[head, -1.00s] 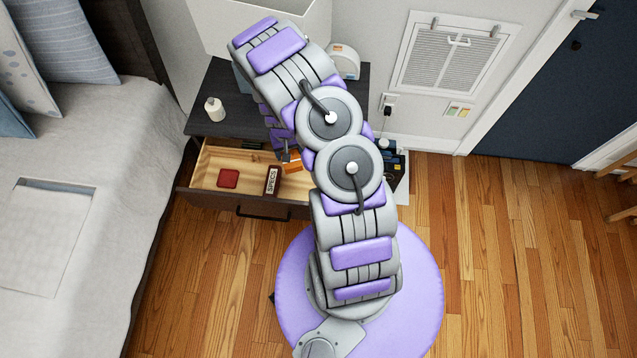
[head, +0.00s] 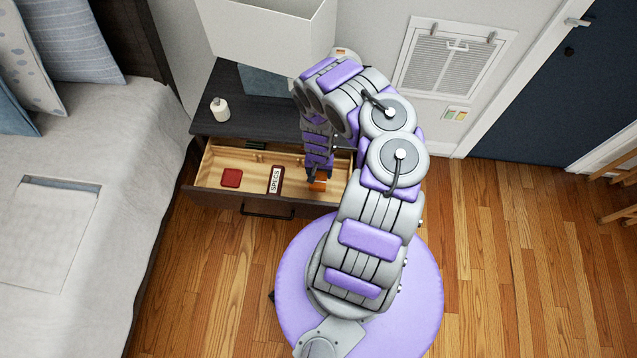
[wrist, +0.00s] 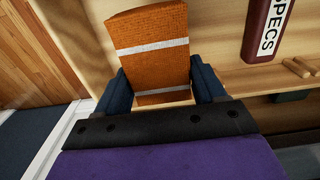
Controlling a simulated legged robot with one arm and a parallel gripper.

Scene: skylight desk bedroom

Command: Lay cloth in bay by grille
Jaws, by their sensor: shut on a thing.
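An orange cloth (head: 318,184) with pale stripes is held in my gripper (head: 319,165), at the right part of the open drawer (head: 210,184). In the wrist view the folded cloth (wrist: 152,35) stands between the two dark fingers of my gripper (wrist: 163,82), which are shut on it. I cannot tell whether the cloth touches the drawer floor. The grille (head: 447,66) is on the wall to the right of the nightstand. The drawer's right end is partly hidden by my arm.
A dark red case marked SPECS (head: 275,180) lies left of the cloth, and it shows in the wrist view (wrist: 267,30). A red square item (head: 231,178) lies further left. A white bottle (head: 220,109) and a lamp (head: 265,35) stand on the nightstand (head: 245,125).

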